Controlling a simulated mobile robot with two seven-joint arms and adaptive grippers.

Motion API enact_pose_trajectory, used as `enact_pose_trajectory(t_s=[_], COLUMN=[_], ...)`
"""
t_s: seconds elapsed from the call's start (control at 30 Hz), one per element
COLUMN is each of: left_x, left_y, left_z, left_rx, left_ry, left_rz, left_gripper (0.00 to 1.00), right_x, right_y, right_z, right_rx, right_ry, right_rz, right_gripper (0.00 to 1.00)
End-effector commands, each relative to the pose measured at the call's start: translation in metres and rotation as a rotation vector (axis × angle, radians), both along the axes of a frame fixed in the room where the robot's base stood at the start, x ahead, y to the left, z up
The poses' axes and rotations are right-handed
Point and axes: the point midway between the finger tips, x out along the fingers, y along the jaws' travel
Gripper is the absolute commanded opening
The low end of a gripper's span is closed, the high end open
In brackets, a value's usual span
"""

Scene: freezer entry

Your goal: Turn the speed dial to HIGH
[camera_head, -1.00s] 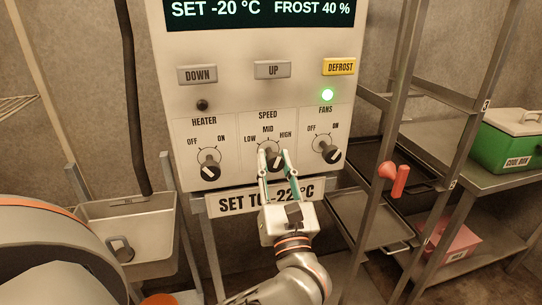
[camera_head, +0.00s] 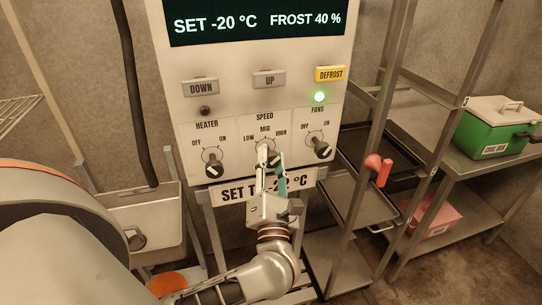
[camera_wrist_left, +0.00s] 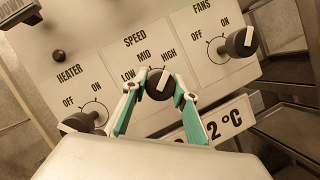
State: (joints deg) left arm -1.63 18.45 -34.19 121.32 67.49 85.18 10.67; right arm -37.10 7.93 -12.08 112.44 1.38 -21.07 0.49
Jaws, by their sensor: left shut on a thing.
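The speed dial (camera_head: 265,156) is a black knob with a white pointer line, low in the middle of the control panel (camera_head: 240,105). LOW, MID and HIGH are printed around it. My left gripper (camera_head: 268,163) is shut on the dial, partly hiding it in the head view. In the left wrist view the teal-padded fingers of the left gripper (camera_wrist_left: 158,92) hold the speed dial (camera_wrist_left: 160,83) from both sides. There its white line points up and slightly right, toward the HIGH label (camera_wrist_left: 169,54). My right gripper is not in view.
The heater dial (camera_head: 212,163) and fans dial (camera_head: 320,147) flank the speed dial closely. DOWN (camera_head: 201,88), UP (camera_head: 269,80) and DEFROST (camera_head: 331,74) buttons sit above. A sink (camera_head: 150,222) stands left; trays and shelving (camera_head: 440,190) stand right.

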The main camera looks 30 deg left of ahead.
Motion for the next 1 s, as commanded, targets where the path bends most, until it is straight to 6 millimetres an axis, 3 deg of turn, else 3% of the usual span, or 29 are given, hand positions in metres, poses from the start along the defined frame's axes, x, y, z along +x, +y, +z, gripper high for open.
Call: enact_pose_trajectory(t_s=[0.3,0.33,0.4,0.77,1.0], left_x=[0.000,0.000,0.000,-0.002,-0.026], left_y=[0.000,0.000,0.000,-0.001,-0.019], left_z=[-0.001,-0.001,-0.001,-0.001,-0.012], left_rx=[0.004,0.004,0.004,0.001,-0.001], left_ry=[0.002,0.002,0.002,0.002,0.004], left_rz=[0.000,0.000,0.000,0.000,-0.001], left_gripper=[0.06,0.33,0.45,0.45,0.45], right_x=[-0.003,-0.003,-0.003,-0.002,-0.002], right_y=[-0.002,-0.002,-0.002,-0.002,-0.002], right_z=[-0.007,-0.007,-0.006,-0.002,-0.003], right_rx=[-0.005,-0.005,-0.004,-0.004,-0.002], right_ry=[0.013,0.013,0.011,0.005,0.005], right_rz=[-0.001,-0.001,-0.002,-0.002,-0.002], right_gripper=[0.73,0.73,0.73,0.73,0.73])
